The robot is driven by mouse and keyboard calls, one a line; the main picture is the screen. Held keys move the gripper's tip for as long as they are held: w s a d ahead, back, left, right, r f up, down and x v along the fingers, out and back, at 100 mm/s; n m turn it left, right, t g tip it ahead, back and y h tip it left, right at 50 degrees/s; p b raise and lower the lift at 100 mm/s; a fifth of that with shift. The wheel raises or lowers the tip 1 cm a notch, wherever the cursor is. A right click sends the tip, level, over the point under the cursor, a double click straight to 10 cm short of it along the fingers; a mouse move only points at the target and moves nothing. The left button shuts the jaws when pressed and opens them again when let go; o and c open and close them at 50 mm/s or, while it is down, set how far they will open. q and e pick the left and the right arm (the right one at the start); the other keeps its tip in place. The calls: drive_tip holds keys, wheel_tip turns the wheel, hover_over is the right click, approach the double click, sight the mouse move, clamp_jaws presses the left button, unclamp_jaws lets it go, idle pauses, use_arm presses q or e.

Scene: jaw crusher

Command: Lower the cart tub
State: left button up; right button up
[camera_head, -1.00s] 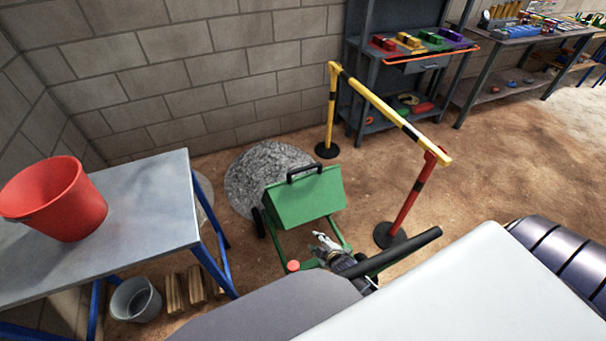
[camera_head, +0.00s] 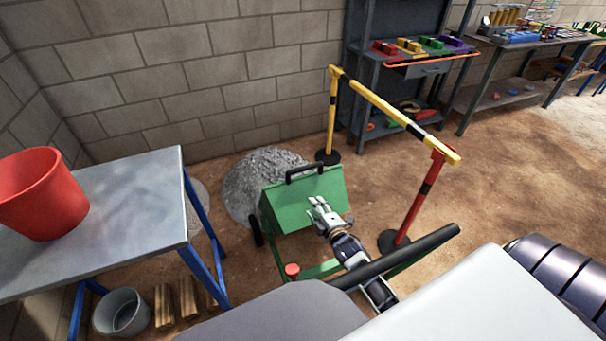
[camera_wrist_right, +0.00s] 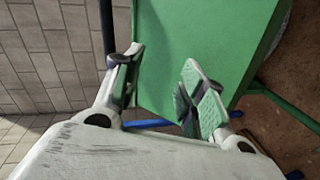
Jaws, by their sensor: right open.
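The green cart tub (camera_head: 290,208) stands tipped up on its cart, with a black handle (camera_head: 304,172) along its top edge. The green cart frame (camera_head: 318,270) with a red knob (camera_head: 292,270) and a black push bar (camera_head: 420,252) extends toward me. My right gripper (camera_head: 316,206) is open and empty in front of the tub's lower right part. In the right wrist view the open fingers (camera_wrist_right: 160,88) frame the tub's green face (camera_wrist_right: 180,40); whether they touch it I cannot tell. My left gripper is not in view.
A yellow-black barrier (camera_head: 390,108) with a red post (camera_head: 424,195) stands right of the cart. A grey gravel pile (camera_head: 245,185) lies behind the tub. A table (camera_head: 130,205) with a red bucket (camera_head: 42,195) is at left. Open floor lies right of the barrier.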

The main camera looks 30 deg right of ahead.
sight(303, 168)
use_arm(q)
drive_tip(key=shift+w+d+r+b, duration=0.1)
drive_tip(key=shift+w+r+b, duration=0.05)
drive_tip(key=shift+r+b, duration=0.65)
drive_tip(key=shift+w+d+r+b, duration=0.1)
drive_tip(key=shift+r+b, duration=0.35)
drive_tip(key=shift+b, duration=0.65)
use_arm(e)
wheel_tip(303, 168, up, 7)
drive_tip(key=w+d+n+t, duration=0.1)
drive_tip(key=n+t, duration=0.1)
drive_tip(key=shift+w+f, duration=0.15)
drive_tip(key=shift+w+d, duration=0.1)
drive_tip(key=shift+w, duration=0.05)
